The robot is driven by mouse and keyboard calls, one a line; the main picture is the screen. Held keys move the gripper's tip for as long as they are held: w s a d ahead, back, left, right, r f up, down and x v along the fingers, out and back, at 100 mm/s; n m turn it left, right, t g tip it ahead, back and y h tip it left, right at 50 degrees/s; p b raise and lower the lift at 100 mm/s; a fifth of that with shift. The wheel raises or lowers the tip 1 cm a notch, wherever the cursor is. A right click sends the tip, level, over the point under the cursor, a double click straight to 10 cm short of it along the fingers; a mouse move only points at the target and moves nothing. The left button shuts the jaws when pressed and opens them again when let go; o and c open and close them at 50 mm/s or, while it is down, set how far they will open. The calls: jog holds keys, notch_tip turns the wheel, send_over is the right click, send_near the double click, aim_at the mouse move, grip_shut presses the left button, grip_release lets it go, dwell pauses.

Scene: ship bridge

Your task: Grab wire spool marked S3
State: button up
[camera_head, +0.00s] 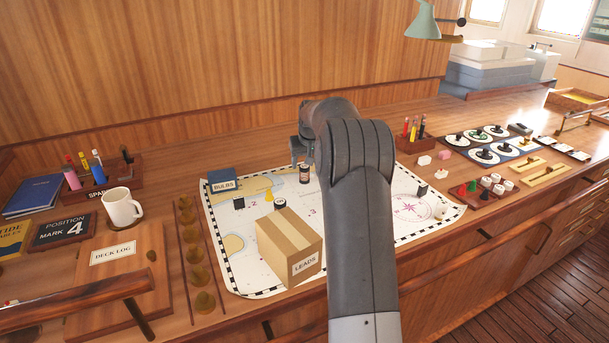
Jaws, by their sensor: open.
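I cannot read an S3 mark on anything, so I cannot tell for sure which thing is the wire spool S3. A small dark cylinder with a light band (304,175) stands on the chart, just below my gripper. Another small black round piece with a white top (280,203) stands near the carton. Small white cylinders (498,190) sit in a wooden tray at the right. My gripper (299,158) is open, at the chart's far side, seen from behind my arm. My arm link hides part of it and the middle of the chart.
A LEADS carton (289,247), a BULBS box (222,180) and a yellow cone (268,195) stand on the chart (240,274). Left are a mug (122,208) and a pen rack (94,182). Right are black knobs on white discs (485,153). A green lamp (424,24) overhangs.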

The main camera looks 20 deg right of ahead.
aim_at(305, 167)
jog(key=x, duration=0.5)
jog(key=shift+s+f, duration=0.1)
jog(key=shift+s, duration=0.1)
jog(key=c, duration=1.2)
